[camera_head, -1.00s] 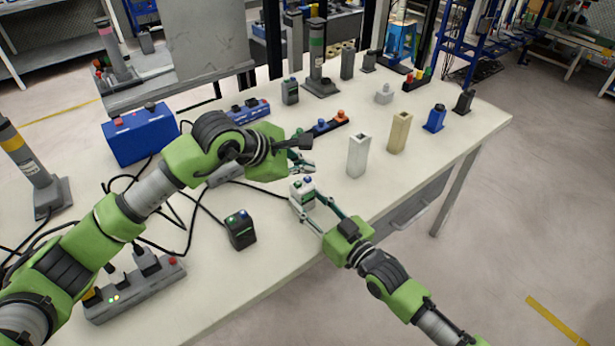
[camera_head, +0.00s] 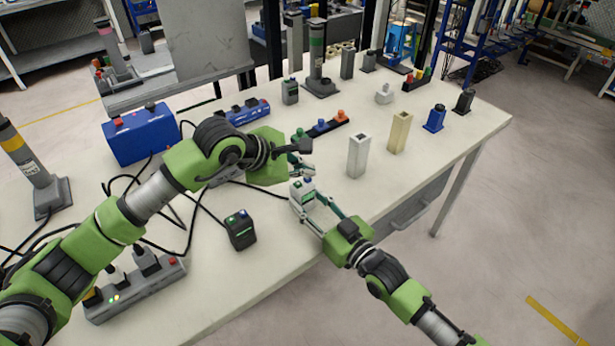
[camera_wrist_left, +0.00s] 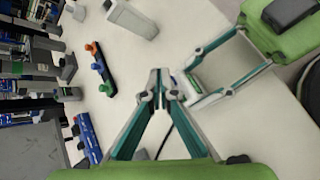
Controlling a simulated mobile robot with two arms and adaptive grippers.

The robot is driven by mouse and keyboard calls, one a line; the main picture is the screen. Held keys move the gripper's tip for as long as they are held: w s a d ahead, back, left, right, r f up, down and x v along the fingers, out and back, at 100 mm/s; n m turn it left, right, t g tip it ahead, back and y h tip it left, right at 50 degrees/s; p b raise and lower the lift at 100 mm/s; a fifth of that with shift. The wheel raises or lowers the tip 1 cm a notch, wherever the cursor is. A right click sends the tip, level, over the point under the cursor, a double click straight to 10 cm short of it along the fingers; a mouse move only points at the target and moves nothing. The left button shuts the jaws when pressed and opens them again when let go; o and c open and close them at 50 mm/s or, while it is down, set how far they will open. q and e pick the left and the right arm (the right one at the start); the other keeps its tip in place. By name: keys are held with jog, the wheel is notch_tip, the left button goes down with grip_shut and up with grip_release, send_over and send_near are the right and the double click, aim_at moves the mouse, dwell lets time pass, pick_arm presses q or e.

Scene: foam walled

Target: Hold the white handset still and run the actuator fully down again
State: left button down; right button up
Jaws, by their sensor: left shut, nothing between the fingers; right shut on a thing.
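The white handset (camera_head: 301,194) stands upright near the table's front edge, a blue button showing on top. My right gripper (camera_head: 306,198) is shut on it, fingers on its sides. My left gripper (camera_head: 308,172) is shut and empty, its fingertips just above and behind the handset's top; I cannot tell whether they touch it. In the left wrist view, the left fingertips (camera_wrist_left: 158,86) are together and partly hide the handset (camera_wrist_left: 183,86). A grey column with a green band (camera_head: 316,50) and one with a yellow band (camera_head: 30,165) stand on bases; I cannot tell which is the actuator.
A black handset (camera_head: 240,230) stands left of the white one. White (camera_head: 358,157) and tan (camera_head: 398,133) posts stand to the right. A blue box (camera_head: 140,134), a power strip (camera_head: 135,288) and loose black cables fill the left side. A strip with coloured buttons (camera_head: 321,126) lies behind.

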aim_at(305, 180)
pick_arm(q)
jog(key=shift+f, duration=0.5)
dwell(1.2)
jog(key=shift+r, duration=0.15)
dwell(2.1)
jog(key=shift+r, duration=0.85)
jog(key=shift+r, duration=2.55)
pick_arm(e)
jog(key=o, duration=1.2)
jog(key=shift+o, duration=0.2)
